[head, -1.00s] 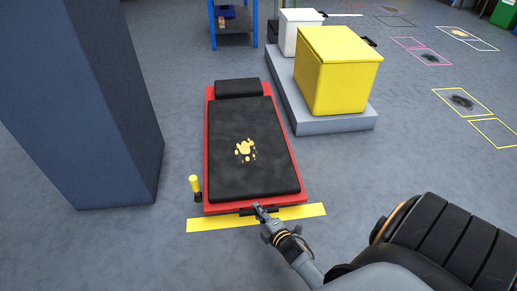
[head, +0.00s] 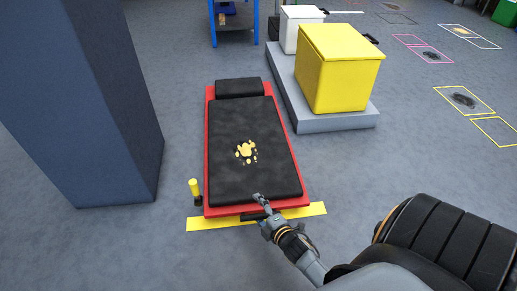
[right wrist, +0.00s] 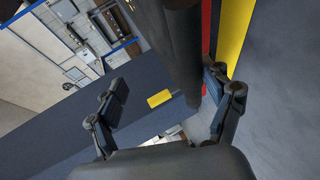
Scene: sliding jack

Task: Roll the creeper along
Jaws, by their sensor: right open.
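The creeper is a long red board with a black padded top (head: 240,150), a black headrest (head: 238,88) at its far end and a yellow splatter on the pad. A black handle bar (head: 250,216) is on its near edge, partly hidden by my gripper. My right gripper (head: 260,198) is open, its fingertips over the pad's near edge. My left gripper is not in view.
A yellow tape strip (head: 205,224) lies under the near end. A yellow-topped post (head: 194,187) stands at the left corner. A blue-grey pillar (head: 85,120) is left. A yellow bin (head: 337,70) stands on a grey plinth (head: 335,122) at right. Open floor lies between.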

